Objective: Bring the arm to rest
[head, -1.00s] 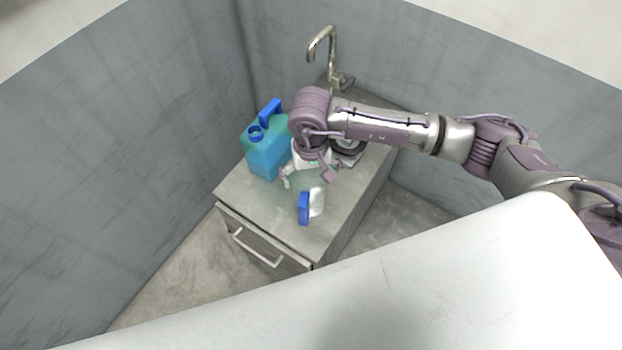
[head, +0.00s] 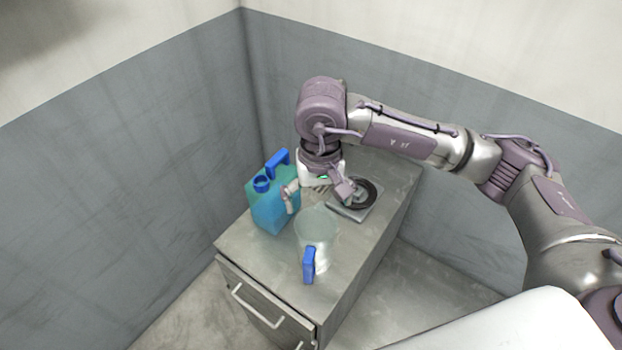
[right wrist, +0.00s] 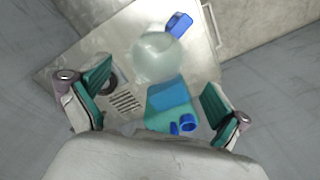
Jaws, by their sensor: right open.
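My right gripper (head: 318,194) hangs pointing down above the cabinet top, with its fingers apart and nothing between them. In the right wrist view its two green-padded fingers (right wrist: 156,78) are spread wide. Below it are a teal jug with a blue handle (head: 272,208) and a clear pitcher with a blue handle (head: 318,228). In the right wrist view the jug (right wrist: 168,104) is near the right finger and the pitcher (right wrist: 158,58) is ahead of the fingers. My left gripper is not in view.
The grey cabinet (head: 360,262) has a drawer with a bar handle (head: 262,308). A black round object (head: 366,195) sits on a square metal plate behind the gripper. The drain slots (right wrist: 126,102) show in the wrist view. Grey walls (head: 165,120) close in the corner behind.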

